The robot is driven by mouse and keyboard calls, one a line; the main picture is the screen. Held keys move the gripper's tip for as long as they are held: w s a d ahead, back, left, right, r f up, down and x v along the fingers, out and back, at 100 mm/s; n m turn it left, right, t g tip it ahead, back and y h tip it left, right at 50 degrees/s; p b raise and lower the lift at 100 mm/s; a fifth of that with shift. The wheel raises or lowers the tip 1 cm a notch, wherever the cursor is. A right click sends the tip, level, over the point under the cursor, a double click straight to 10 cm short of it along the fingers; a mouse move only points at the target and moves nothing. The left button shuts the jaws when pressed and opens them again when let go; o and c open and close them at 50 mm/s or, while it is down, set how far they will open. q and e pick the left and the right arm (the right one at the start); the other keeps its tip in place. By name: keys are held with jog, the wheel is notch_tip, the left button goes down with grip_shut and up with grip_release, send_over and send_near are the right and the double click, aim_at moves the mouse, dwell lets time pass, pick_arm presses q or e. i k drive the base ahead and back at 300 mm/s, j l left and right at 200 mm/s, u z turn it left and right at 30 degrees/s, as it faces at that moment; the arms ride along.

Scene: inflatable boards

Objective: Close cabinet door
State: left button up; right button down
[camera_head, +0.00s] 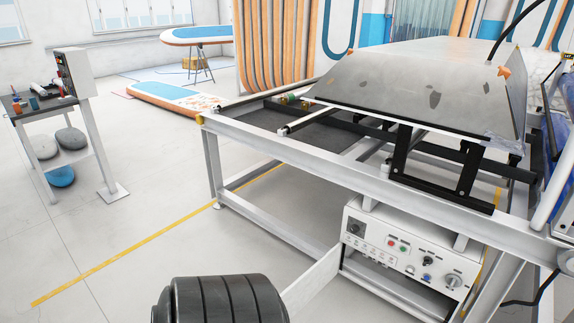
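A white control cabinet (405,250) with buttons and knobs on its front hangs under the large metal-framed table. A flat white panel (314,281) stands out from the cabinet's left edge toward the bottom of the view. It looks like an open door, seen nearly edge-on. Its near end is hidden behind a black ribbed part at the bottom edge of the picture. I see no fingertips of either gripper, and nothing of mine can be seen touching the panel.
The table frame (300,158) stands over and around the cabinet, with legs on both sides. A small workbench (40,108) with a control box is at the left. Clear floor with a yellow line (130,249) lies left of the frame. Inflatable boards (172,100) are farther back.

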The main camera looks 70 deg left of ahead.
aim_at(296, 296)
jog(key=k+j, duration=0.1)
jog(key=j, duration=1.15)
jog(key=k+j, duration=0.15)
jog(key=j, duration=0.5)
jog(key=k+j, duration=0.1)
jog(key=j, duration=0.5)
jog(key=k+j, duration=0.1)
jog(key=j, duration=1.2)
jog(key=k+j, duration=0.15)
jog(key=j, duration=0.45)
